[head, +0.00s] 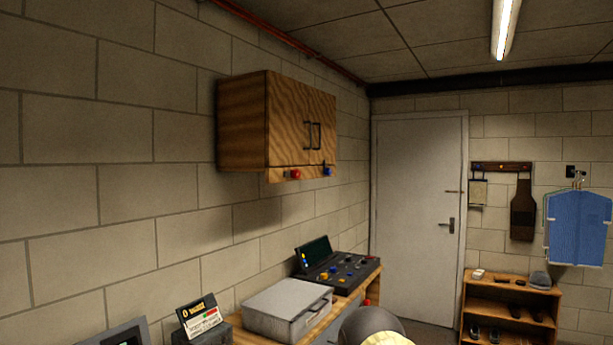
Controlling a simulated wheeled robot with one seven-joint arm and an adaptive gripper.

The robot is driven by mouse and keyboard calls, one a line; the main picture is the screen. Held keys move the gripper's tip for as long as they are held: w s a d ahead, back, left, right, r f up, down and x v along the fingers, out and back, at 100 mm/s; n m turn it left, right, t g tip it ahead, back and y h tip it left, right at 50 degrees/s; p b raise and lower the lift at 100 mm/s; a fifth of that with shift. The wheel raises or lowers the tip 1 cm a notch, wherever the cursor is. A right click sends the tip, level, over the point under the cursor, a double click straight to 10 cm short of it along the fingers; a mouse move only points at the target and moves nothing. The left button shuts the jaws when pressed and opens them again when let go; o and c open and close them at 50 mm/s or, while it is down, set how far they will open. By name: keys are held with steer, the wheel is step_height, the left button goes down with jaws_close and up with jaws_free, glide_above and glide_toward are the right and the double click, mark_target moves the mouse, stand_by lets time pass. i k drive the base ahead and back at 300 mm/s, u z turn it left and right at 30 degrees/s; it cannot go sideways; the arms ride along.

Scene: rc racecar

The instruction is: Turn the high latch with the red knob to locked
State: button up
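A wooden wall cabinet (240,125) hangs high on the block wall, left of centre in the head view. Its two front doors look shut and carry dark upright handles (312,136). A small red knob (294,174) sits at the cabinet's lower front edge, under the left door. A blue knob (327,170) sits further right along the same edge. The latch parts at the red knob are too small to tell how it is turned. My gripper is not in view, and nothing touches the knobs.
Below the cabinet, a bench holds a grey case (287,307), a dark control panel (342,268) and a small sign (201,314). A white door (418,215) and a wooden shelf (509,293) stand at the back. The space before the cabinet looks clear.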

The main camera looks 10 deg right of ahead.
mark_target(294, 174)
steer(key=z, duration=0.95)
steer(key=i, duration=0.65)
steer(key=u, duration=0.1)
